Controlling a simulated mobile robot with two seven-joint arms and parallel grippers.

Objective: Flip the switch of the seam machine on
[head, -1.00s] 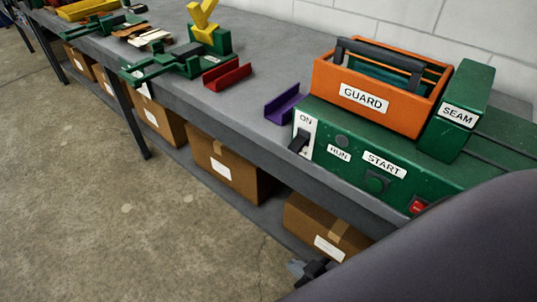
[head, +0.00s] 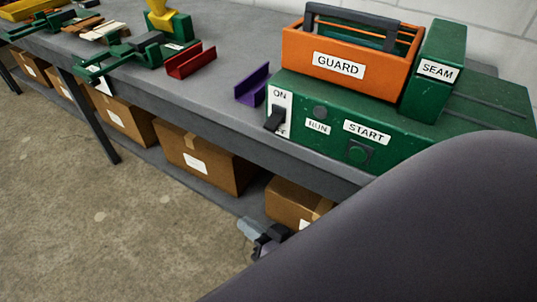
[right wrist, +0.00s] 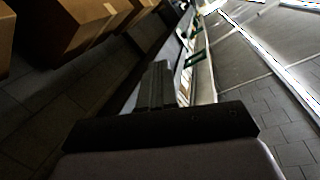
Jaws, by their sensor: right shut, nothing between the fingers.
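The green seam machine (head: 390,145) stands on the bench at the right, with a SEAM label on its upright block. Its switch (head: 275,119) is a dark lever on a white plate marked ON above and OFF below. The lever tips down toward the OFF end. My right gripper (head: 262,238) is low in front of the bench, below the switch and apart from it, partly hidden by my arm. It also shows in the right wrist view (right wrist: 157,85), with its fingers shut and empty. My left gripper is not in view.
An orange GUARD box (head: 300,62) with a dark handle sits on the machine. A START button (head: 359,152) is right of the switch. A purple channel (head: 252,84) and a red channel (head: 191,62) lie to the left. Cardboard boxes (head: 205,160) fill the shelf below; the floor (head: 100,230) is clear.

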